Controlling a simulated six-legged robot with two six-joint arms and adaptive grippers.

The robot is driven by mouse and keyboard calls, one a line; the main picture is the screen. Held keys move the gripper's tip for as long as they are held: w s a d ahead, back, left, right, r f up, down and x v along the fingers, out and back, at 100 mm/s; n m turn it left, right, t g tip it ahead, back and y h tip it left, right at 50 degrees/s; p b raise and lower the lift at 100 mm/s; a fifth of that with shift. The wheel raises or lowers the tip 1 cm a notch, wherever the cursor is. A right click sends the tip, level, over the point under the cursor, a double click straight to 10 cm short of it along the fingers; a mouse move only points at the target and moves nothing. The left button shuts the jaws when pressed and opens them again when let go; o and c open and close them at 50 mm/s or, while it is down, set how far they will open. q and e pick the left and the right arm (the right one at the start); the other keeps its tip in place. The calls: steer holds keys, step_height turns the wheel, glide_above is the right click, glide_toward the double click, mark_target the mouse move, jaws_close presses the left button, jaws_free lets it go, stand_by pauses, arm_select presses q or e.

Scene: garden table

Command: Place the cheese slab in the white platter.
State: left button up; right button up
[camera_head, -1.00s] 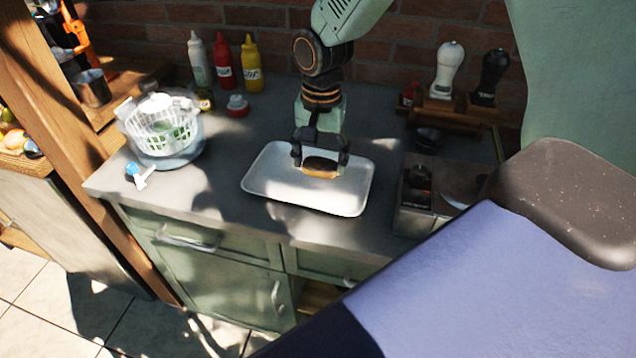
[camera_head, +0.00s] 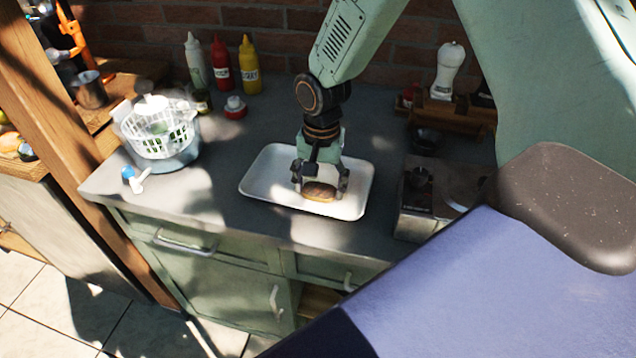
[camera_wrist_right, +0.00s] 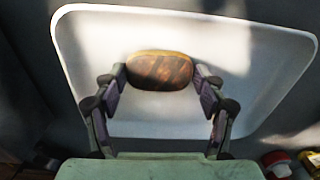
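The cheese slab (camera_head: 319,191) looks like a small brown oval piece with darker markings. The white platter (camera_head: 262,186) is a shallow tray with rounded corners on the grey counter. My right gripper (camera_head: 320,187) points down over the platter's middle with its fingers on both sides of the slab. In the right wrist view, the slab (camera_wrist_right: 160,70) sits between the two fingertips (camera_wrist_right: 160,82), with the platter (camera_wrist_right: 100,35) behind it. The slab is low over the platter or touching it; I cannot tell which. My left gripper does not show.
A white basket (camera_head: 160,135) in a grey bowl stands on the left, with a blue-and-white item (camera_head: 134,180) in front. Sauce bottles (camera_head: 221,64) stand at the back wall. A grey metal appliance (camera_head: 418,205) is right of the platter. The counter's front edge lies close below the platter.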

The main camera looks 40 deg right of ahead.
mark_target(318, 190)
steer(key=shift+o, duration=0.6)
steer(key=shift+d, duration=0.15)
steer(key=shift+o, duration=1)
steer(key=shift+a+r, duration=0.25)
steer(key=shift+a, duration=0.5)
steer(key=shift+d, duration=0.45)
step_height(318, 190, up, 12)
steer(key=shift+a+p, duration=0.15)
steer(key=shift+p, duration=0.3)
